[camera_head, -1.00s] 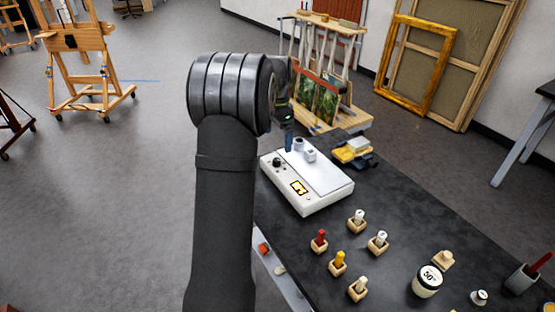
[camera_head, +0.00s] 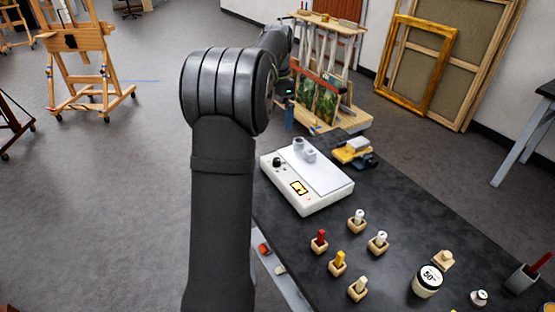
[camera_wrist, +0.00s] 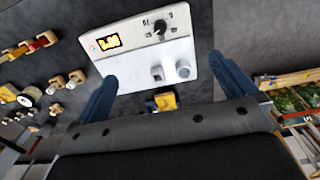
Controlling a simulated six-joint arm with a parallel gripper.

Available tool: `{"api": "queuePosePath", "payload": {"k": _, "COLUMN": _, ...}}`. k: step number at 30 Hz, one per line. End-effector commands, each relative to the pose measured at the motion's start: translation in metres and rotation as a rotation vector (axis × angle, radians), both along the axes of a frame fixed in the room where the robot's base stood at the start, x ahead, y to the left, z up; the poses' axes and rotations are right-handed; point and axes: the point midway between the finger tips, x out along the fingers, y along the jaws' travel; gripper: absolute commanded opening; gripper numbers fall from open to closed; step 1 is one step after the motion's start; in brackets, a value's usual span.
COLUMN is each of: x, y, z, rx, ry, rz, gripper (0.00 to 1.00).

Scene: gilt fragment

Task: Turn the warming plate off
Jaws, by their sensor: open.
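Two small pale cylinders stand on the plate. My gripper (camera_wrist: 165,77) is open and empty, its blue fingers apart. In the head view my arm hides most of it.
Several wooden blocks holding coloured pegs (camera_head: 338,262) stand right of the plate. A white jar (camera_head: 427,281) stands farther right. A wooden rack (camera_head: 320,95) with canvases stands beyond the table.

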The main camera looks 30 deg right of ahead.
Motion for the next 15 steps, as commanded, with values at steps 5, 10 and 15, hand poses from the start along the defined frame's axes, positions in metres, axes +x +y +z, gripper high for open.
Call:
{"api": "queuePosePath", "payload": {"k": 5, "x": 0.0, "y": 0.0, "z": 0.019, "rx": 0.0, "ry": 0.0, "rz": 0.0, "gripper": 1.0}}
{"api": "queuePosePath", "payload": {"k": 10, "x": 0.0, "y": 0.0, "z": 0.023, "rx": 0.0, "ry": 0.001, "rz": 0.0, "gripper": 1.0}}
{"api": "queuePosePath", "payload": {"k": 15, "x": 0.0, "y": 0.0, "z": 0.023, "rx": 0.001, "ry": 0.001, "rz": 0.0, "gripper": 0.96}}
